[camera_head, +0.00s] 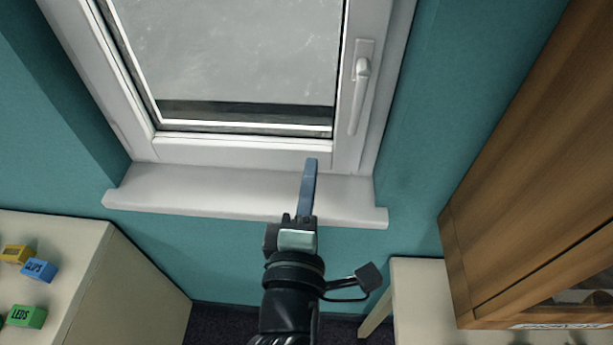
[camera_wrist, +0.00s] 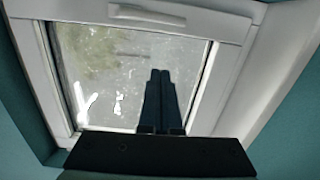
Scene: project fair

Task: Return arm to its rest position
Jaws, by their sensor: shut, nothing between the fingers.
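My gripper (camera_head: 311,163) is at the centre of the head view, at the end of my black arm. It points up toward the window (camera_head: 230,60) and overlaps the white window sill (camera_head: 180,190) in the picture. Its fingers are together with nothing between them. In the wrist view, my gripper (camera_wrist: 160,75) shows as two dark fingers side by side in front of the window pane (camera_wrist: 110,70). I cannot tell the exact distance from the fingers to the window.
The window handle (camera_head: 358,95) points down on the right of the frame. A pale table (camera_head: 120,290) at lower left bears several small labelled blocks. A wooden cabinet (camera_head: 540,150) stands at right, above a pale table (camera_head: 420,290). Dark floor shows between the tables.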

